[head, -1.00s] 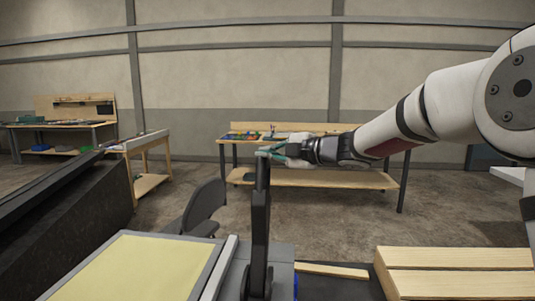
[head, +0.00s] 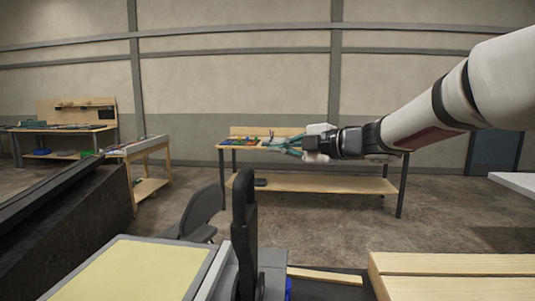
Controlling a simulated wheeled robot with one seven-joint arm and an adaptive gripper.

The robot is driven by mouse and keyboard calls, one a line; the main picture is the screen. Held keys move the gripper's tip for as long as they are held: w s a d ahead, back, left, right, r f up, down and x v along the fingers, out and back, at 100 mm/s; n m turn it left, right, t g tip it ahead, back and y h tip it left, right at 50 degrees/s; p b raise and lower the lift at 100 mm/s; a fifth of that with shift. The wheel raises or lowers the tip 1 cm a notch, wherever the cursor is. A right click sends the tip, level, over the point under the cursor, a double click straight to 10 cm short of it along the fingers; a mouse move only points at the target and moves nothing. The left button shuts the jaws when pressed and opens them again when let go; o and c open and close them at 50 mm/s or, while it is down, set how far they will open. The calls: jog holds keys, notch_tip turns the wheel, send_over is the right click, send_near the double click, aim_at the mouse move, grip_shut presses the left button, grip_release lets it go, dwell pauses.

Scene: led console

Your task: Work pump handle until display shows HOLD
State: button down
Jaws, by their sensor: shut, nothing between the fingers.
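The black pump handle (head: 244,225) stands nearly upright at the lower middle of the head view, on the grey console. The console has a pale yellow panel (head: 132,272) with a grey frame to the left of the handle. No readable display text shows. My gripper (head: 277,146) is shut and empty, to the right of the handle's top and above it in the picture. It points left and looks apart from the handle.
A workbench (head: 310,184) with small parts stands behind. A grey chair (head: 203,212) is just left of the handle. Wooden planks (head: 450,264) lie at lower right. A dark conveyor-like ledge (head: 60,210) runs along the left. Open floor lies between.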

jog(key=shift+s+d+r, duration=0.3)
jog(key=shift+s+d, duration=0.05)
jog(key=shift+d, duration=0.3)
jog(key=shift+s+d+r, duration=0.3)
jog(key=shift+s+d, duration=0.05)
jog(key=shift+d, duration=0.3)
dwell(1.3)
